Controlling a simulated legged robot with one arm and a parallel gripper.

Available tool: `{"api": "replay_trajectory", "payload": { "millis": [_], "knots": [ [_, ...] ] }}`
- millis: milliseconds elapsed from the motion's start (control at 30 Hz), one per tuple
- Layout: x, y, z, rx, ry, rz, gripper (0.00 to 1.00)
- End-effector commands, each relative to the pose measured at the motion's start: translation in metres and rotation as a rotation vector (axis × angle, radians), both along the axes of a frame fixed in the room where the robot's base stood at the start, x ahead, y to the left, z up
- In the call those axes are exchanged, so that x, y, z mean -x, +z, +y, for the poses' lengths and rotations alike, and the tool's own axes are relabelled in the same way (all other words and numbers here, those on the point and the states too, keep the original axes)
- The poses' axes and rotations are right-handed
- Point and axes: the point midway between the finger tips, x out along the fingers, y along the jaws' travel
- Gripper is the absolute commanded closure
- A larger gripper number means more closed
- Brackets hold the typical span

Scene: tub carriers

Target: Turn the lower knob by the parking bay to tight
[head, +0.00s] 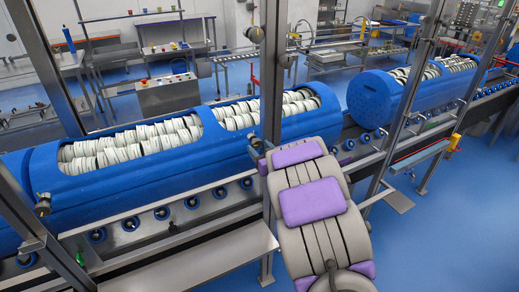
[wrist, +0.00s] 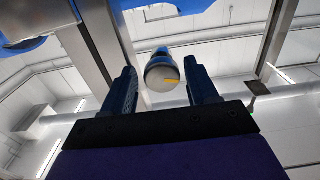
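In the wrist view, a rounded silver-grey knob (wrist: 161,74) with a dark upper part and a yellow mark on its face shows between the two dark fingers of my gripper (wrist: 161,67). The fingers are apart, with a gap on each side of the knob. How deep the knob sits between them cannot be told. In the head view, my arm reaches to the metal post (head: 272,75), and its end largely hides the fingers and what is at them. Another knob (head: 254,35) is higher on this post. The tight mark is not readable.
A large blue tub carrier (head: 130,178) filled with white rolled or stacked items lies on the roller conveyor behind the post. A second blue carrier (head: 378,105) is farther right. Another knob (head: 43,203) is on the left post. A metal shelf (head: 195,262) juts out in front; blue floor lies right.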

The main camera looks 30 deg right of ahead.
Motion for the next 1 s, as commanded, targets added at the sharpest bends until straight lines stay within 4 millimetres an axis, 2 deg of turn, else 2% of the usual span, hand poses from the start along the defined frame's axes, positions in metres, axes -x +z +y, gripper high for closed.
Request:
{"api": "replay_trajectory", "payload": {
  "millis": [67,467,767,1000],
  "knots": [
    [-0.0001,0.0000,0.0002,0.000,0.000,0.000,0.49],
    [0.0000,0.0002,0.0000,0.000,0.000,0.000,0.87],
    [0.0000,0.0026,0.0002,-0.039,0.000,0.001,0.87],
    [0.0000,0.0044,0.0002,-0.182,-0.004,0.009,0.87]
  ]
}}
